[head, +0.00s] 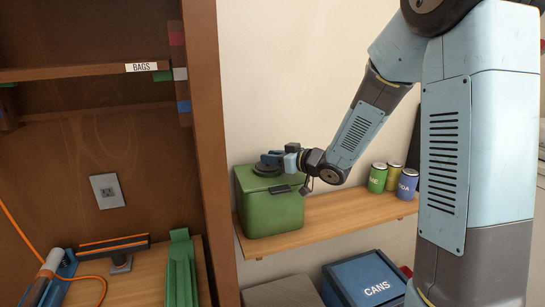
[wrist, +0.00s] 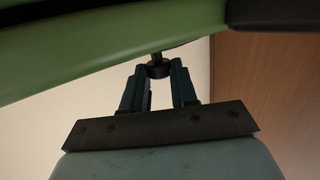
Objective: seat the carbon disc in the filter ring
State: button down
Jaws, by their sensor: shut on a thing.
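The carbon disc (head: 266,169) looks like a dark, flat round piece at the top of the green box (head: 272,213) on the wall shelf. My gripper (head: 273,157) is at the disc, over the back left of the box top. In the wrist view, my gripper's fingers (wrist: 160,84) are on either side of a small black knob (wrist: 158,69), close to the green surface (wrist: 110,40). The fingers are shut on this knob, which appears to belong to the disc. I cannot make out the filter ring apart from the disc, nor whether the disc is seated.
Several cans (head: 378,178) stand on the wooden shelf (head: 335,210), right of the box, with bare shelf between. A blue CANS bin (head: 366,283) is below. A brown cabinet side (head: 208,130) rises close to the box's left.

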jog(key=shift+f, duration=0.2)
jog(key=c, duration=0.8)
grip_release()
jog(key=v, duration=1.3)
jog(key=shift+s+d, duration=0.25)
jog(key=shift+d, duration=0.05)
